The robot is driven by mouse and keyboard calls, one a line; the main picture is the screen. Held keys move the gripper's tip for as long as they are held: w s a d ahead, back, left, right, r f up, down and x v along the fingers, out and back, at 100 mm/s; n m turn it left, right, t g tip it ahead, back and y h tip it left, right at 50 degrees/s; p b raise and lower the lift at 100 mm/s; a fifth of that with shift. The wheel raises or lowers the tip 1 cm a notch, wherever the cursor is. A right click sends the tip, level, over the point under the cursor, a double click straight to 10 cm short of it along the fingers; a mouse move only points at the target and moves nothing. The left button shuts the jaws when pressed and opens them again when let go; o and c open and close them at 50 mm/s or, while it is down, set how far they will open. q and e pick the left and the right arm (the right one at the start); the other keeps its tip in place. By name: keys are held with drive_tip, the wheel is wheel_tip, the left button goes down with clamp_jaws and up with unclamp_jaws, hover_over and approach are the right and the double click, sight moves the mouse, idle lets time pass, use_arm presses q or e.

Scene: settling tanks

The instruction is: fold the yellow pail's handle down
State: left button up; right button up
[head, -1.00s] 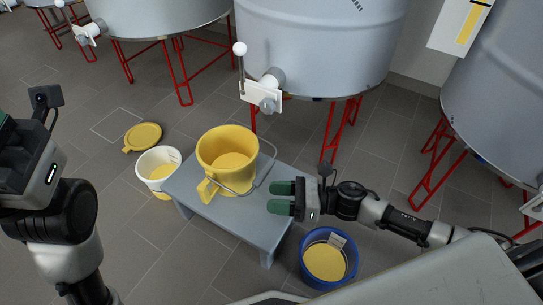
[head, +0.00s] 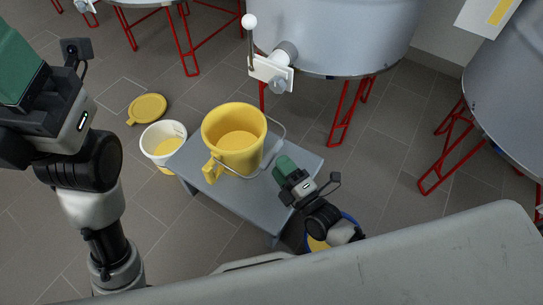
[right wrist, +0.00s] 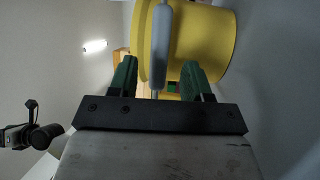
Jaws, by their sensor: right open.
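The yellow pail (head: 221,150) stands upright on a small grey bench (head: 239,207), with yellow contents inside. Its wire handle (head: 284,134) sticks out from the pail's right side; I cannot tell its exact angle. My right gripper (head: 285,166) is just right of the pail, close to the handle. In the right wrist view, the open fingers (right wrist: 158,78) stand either side of the handle's line. The handle's grey grip (right wrist: 161,45) shows between them, with the yellow pail (right wrist: 205,45) behind. My left gripper (head: 22,75) is raised at the far left, away from the pail; its jaw opening is unclear.
A white bucket (head: 150,147) stands on the floor left of the bench, with a yellow lid (head: 149,108) beyond it. A blue bucket (head: 348,218) is partly hidden behind my right arm. Large grey tanks (head: 335,35) on red legs stand behind.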

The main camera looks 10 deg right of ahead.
sight(271, 154)
drive_tip(key=shift+b+x, duration=0.75)
drive_tip(key=shift+x, duration=1.65)
clamp_jaws()
